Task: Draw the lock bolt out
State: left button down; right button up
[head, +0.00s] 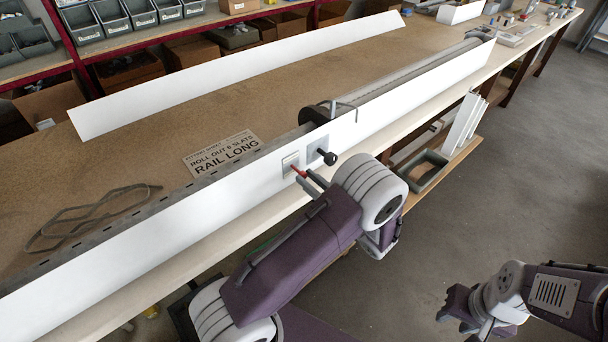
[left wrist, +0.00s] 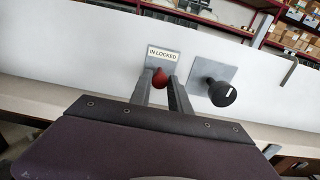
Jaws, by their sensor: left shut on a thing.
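The lock bolt, with a red knob (head: 299,172), sits at a small grey plate (head: 290,161) on the front face of the long white rail (head: 235,182). In the left wrist view the red knob (left wrist: 159,78) lies between the finger ends, below a label (left wrist: 163,54) reading "IN LOCKED". My left gripper (head: 310,179) is shut on the lock bolt. It also shows in the left wrist view (left wrist: 160,86). The bolt's shaft is hidden. My right gripper (head: 455,318) hangs over the floor at the lower right, away from the bench, with its fingers apart and empty.
A black knob (head: 329,158) on its own plate stands just right of the bolt. A bent rod (head: 345,104) rises over the rail. A white slat (head: 240,72), a sign (head: 222,152) and looped strips (head: 90,214) lie on the bench. The floor at right is clear.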

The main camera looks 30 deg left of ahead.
pick_arm(q)
jog(key=c, duration=1.2)
grip_release()
jog(key=shift+d, duration=0.1)
jog(key=shift+c, duration=0.2)
jog(key=v, duration=0.9)
jog(key=shift+b, duration=0.4)
jog(key=shift+s, duration=0.1)
